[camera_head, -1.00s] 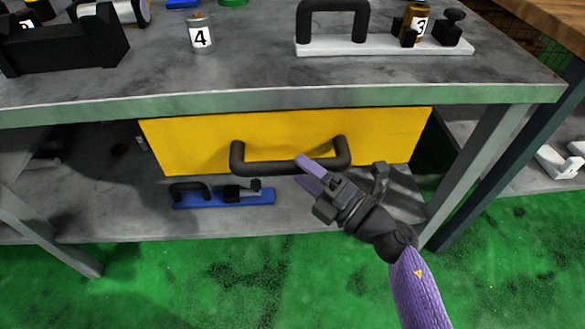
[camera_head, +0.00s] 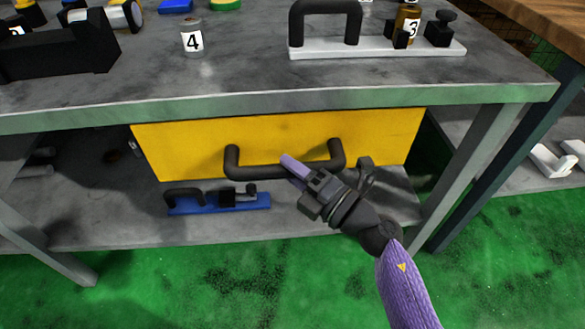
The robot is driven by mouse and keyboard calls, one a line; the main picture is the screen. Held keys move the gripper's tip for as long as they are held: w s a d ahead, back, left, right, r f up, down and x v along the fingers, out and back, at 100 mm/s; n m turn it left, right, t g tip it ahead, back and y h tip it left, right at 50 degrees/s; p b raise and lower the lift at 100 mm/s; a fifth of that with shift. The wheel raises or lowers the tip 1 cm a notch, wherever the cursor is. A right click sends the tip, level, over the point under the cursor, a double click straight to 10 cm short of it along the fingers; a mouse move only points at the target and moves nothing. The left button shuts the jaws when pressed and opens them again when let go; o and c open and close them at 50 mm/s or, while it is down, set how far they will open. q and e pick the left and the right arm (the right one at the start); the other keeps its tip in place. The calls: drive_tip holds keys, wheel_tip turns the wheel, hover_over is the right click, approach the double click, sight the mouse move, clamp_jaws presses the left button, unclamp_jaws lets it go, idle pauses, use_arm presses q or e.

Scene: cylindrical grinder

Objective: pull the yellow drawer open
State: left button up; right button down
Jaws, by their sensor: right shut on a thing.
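The yellow drawer (camera_head: 385,140) is under the grey tabletop, and its front looks about flush below the table edge. Its black U-shaped handle (camera_head: 250,170) is on the front. My right gripper (camera_head: 291,168) reaches in from the lower right, and its purple fingers are shut on the handle's bar, a little right of its middle. The far finger is partly hidden. My left gripper is not in view.
A blue tool plate (camera_head: 220,203) lies on the shelf below. The green floor in front is clear.

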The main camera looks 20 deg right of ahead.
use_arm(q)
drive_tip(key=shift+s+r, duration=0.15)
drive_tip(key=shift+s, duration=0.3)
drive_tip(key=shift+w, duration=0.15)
use_arm(e)
drive_tip(key=shift+f, duration=0.1)
